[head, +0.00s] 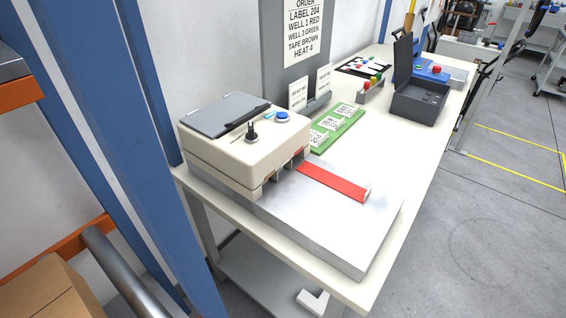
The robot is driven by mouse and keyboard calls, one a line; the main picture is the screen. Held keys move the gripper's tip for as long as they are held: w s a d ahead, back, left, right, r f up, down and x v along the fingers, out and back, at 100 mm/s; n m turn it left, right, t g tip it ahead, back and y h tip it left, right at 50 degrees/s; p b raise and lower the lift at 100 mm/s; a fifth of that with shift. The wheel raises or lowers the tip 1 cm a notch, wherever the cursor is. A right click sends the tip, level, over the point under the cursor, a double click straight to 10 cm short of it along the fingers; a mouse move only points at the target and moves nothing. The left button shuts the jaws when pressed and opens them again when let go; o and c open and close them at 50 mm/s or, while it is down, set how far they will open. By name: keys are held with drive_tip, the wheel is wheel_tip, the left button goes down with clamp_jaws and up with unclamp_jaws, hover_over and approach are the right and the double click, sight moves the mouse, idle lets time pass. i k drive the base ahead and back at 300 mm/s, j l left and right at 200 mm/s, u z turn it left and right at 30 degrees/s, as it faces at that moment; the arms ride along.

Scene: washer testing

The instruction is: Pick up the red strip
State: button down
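The red strip (335,182) is a long, flat bar lying on the silver metal plate (325,225) on the workbench. Its far left end reaches the front opening of the beige machine (235,150), where a bit of red shows under the housing. I cannot tell how far it goes in. Its right end lies free on the plate, with a small pale edge. My gripper is not in view, and nothing is seen touching the strip.
Behind the strip lies a green board (337,128) with white labels. Farther back are a stand with small colored knobs (370,88) and an open dark grey box (418,103). A blue post (85,110) stands at the left. The floor (470,235) right of the bench is clear.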

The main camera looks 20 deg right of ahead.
sight(356, 192)
drive_tip(key=z, duration=1.2)
drive_tip(key=k+j+z, duration=0.45)
drive_tip(key=k, duration=0.15)
drive_tip(key=l, duration=0.1)
